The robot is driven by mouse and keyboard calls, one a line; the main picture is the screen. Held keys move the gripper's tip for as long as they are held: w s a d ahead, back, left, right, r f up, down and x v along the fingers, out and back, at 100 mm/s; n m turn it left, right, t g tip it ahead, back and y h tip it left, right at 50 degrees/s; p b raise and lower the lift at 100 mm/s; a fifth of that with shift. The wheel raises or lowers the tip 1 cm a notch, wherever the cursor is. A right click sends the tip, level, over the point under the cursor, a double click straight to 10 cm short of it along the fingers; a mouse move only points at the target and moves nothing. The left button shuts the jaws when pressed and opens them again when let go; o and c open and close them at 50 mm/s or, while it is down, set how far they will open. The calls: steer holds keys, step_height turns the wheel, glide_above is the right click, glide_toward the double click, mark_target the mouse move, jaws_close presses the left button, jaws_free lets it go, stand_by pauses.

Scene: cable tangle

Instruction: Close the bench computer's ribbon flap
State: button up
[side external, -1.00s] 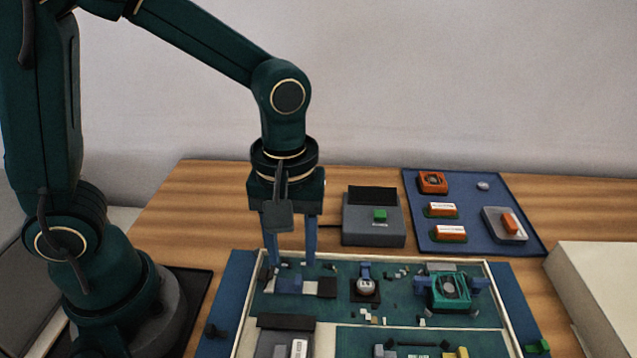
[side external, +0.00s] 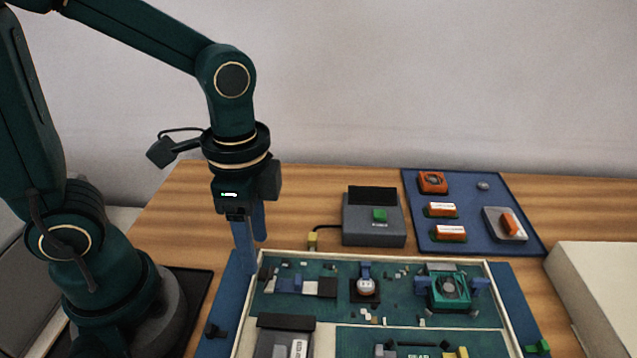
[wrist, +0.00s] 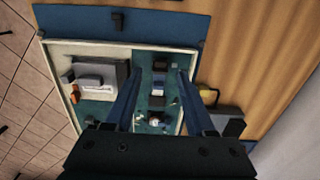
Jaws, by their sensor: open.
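The bench computer is a green board (side external: 395,313) in a pale frame. Near its back left corner is a small connector group, with a blue piece (side external: 290,284), a pale strip (side external: 309,288) and a dark block (side external: 327,288). I take this for the ribbon flap area; I cannot tell the flap's angle. My gripper (side external: 254,257) is open and empty, fingers down, at the frame's back left corner, left of the group.
A green fan-like module (side external: 449,290) and a round white-topped part (side external: 366,286) stand on the board. A grey box with a green button (side external: 379,215) and a yellow plug (side external: 312,240) are behind. A blue mat (side external: 465,195) with orange parts lies back right.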

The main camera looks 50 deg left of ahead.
mark_target(261, 272)
steer(key=shift+f, duration=2.5)
jaws_close()
